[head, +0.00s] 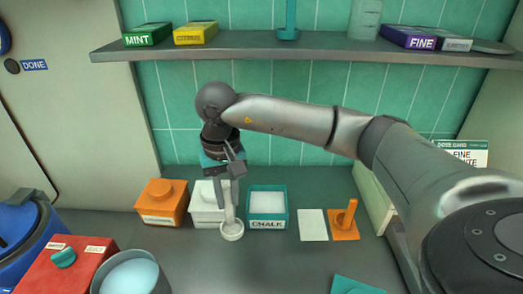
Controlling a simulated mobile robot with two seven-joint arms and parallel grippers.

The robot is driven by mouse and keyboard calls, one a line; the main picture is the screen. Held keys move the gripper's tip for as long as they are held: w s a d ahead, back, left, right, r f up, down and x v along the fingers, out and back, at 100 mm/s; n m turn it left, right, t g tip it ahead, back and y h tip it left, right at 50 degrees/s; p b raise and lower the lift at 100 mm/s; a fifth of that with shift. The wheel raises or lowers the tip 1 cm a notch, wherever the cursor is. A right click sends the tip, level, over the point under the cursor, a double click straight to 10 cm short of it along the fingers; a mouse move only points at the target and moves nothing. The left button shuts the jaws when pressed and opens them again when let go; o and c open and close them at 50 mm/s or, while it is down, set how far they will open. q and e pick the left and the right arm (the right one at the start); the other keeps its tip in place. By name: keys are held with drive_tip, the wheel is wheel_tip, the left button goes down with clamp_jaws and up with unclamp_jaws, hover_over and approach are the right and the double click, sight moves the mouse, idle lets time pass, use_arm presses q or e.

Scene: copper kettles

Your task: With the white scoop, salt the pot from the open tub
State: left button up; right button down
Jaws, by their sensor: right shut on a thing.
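My right gripper (229,192) points down and is shut on the handle of the white scoop (232,230). The scoop hangs upright, its round bowl low, in front of the gap between a closed white tub (204,214) and the open tub (284,208). The open tub is teal, labelled CHALK, and holds white material. I cannot tell whether the scoop's bowl is empty or touches the counter. The pot (99,284), a grey round vessel with pale blue contents, stands at the front left, cut by the lower edge. My left gripper is not in view.
A closed orange tub (162,201) stands left of the white one. A bare white mat (313,225) and an orange scoop (348,214) on an orange mat are at the right. A red box (62,272) with a teal knob adjoins the pot. The shelf (300,46) spans above.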

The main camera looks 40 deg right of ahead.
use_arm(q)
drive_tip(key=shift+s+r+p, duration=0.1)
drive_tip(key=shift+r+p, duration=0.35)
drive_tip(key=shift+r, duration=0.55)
use_arm(e)
drive_tip(key=w+d+f+m, duration=0.1)
drive_tip(key=d+f+m, duration=0.1)
drive_tip(key=d, duration=0.5)
drive_tip(key=w+d+f+m, duration=0.2)
drive_tip(key=d, duration=0.5)
drive_tip(key=shift+w+f, duration=0.15)
drive_tip(key=shift+w, duration=0.15)
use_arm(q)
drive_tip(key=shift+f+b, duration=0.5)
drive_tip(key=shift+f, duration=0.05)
use_arm(e)
drive_tip(key=shift+d+f, duration=0.1)
drive_tip(key=shift+f, duration=0.55)
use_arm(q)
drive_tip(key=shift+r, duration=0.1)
use_arm(e)
drive_tip(key=shift+r, duration=0.1)
use_arm(q)
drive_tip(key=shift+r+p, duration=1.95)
drive_tip(key=shift+p, duration=0.1)
use_arm(e)
drive_tip(key=shift+r, duration=2.75)
